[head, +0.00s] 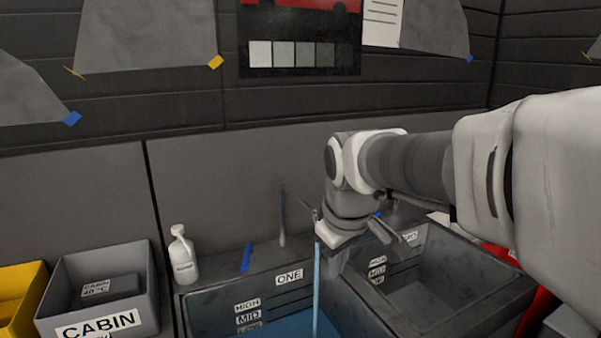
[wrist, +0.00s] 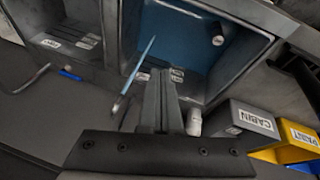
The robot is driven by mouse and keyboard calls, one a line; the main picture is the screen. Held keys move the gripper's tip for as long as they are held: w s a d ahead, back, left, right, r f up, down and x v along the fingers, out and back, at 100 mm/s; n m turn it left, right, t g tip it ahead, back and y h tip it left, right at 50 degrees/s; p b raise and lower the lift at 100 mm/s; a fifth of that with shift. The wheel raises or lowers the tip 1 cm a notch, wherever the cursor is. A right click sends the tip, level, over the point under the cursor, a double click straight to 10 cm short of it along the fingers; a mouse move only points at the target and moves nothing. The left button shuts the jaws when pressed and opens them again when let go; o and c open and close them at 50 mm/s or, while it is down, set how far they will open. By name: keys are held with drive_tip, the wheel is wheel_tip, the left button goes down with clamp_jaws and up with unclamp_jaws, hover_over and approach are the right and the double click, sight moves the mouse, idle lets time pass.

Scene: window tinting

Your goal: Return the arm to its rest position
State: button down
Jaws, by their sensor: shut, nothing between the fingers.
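My arm reaches in from the right in the head view and bends down at the wrist. My gripper (head: 337,262) hangs over the back edge of the sink marked ONE, partly hidden by my own wrist. In the wrist view my gripper (wrist: 161,78) shows its two fingers together with nothing between them. A thin light-blue stick (head: 317,285) stands in the sink close beside the gripper in the head view. It also shows in the wrist view (wrist: 137,68), left of the fingers and apart from them.
The sink marked ONE (head: 205,301) holds blue liquid. A second grey sink (head: 480,293) is to its right. A white bottle (head: 183,258) and a blue tool (head: 246,258) are behind. A grey CABIN bin (head: 140,275) and yellow bin (head: 22,300) stand left. The dark wall is behind.

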drive_tip(key=s+d+m, duration=0.3)
drive_tip(key=s+d, duration=0.1)
drive_tip(key=s, duration=0.4)
drive_tip(key=s+d+f+m+t+p, duration=0.1)
drive_tip(key=s+d+m, duration=0.3)
drive_tip(key=s, duration=0.4)
drive_tip(key=shift+s+d, duration=0.2)
drive_tip(key=shift+s, duration=0.2)
